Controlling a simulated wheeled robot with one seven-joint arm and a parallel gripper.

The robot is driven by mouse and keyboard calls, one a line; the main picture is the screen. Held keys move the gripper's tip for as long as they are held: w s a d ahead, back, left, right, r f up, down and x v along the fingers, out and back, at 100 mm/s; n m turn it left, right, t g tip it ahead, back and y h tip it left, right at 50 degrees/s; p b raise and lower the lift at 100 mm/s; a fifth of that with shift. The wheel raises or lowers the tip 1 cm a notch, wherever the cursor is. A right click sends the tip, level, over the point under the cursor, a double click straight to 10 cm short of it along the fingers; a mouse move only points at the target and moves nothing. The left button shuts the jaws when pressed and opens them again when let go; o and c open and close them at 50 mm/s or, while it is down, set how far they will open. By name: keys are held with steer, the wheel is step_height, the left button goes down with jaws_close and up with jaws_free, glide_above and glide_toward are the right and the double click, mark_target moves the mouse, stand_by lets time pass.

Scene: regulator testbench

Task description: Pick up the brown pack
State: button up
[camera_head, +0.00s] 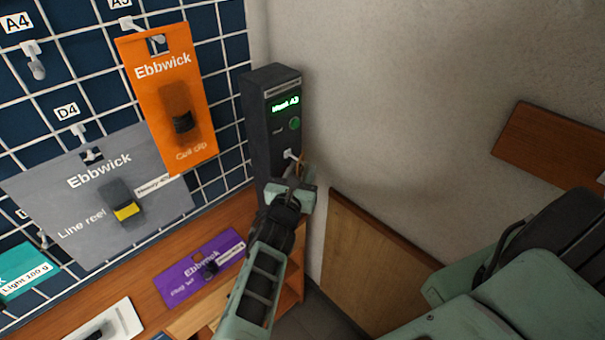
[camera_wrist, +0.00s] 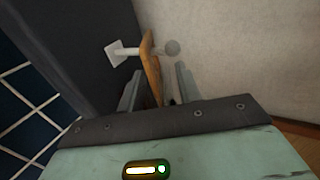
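The brown pack (camera_wrist: 152,72) shows almost edge-on in the wrist view, hanging on a white peg (camera_wrist: 128,49) with a round end. The peg stands out from the dark face of a tall box. My gripper (camera_wrist: 158,88) has one finger on each side of the pack's lower part, with visible gaps, so it looks open around it. In the head view my gripper (camera_head: 293,182) is at the front of the dark box, just below its button, and only a sliver of the pack (camera_head: 301,168) shows there. The pack's broad face is hidden.
The dark box (camera_head: 257,125) has a lit green display and stands against the pale wall. Orange (camera_head: 176,72) and grey (camera_head: 75,215) packs hang on the blue grid board at left. A purple pack (camera_head: 180,284) lies on the wooden bench. A wooden panel (camera_head: 365,270) stands right.

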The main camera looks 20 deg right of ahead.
jaws_close()
steer(key=shift+r, duration=0.3)
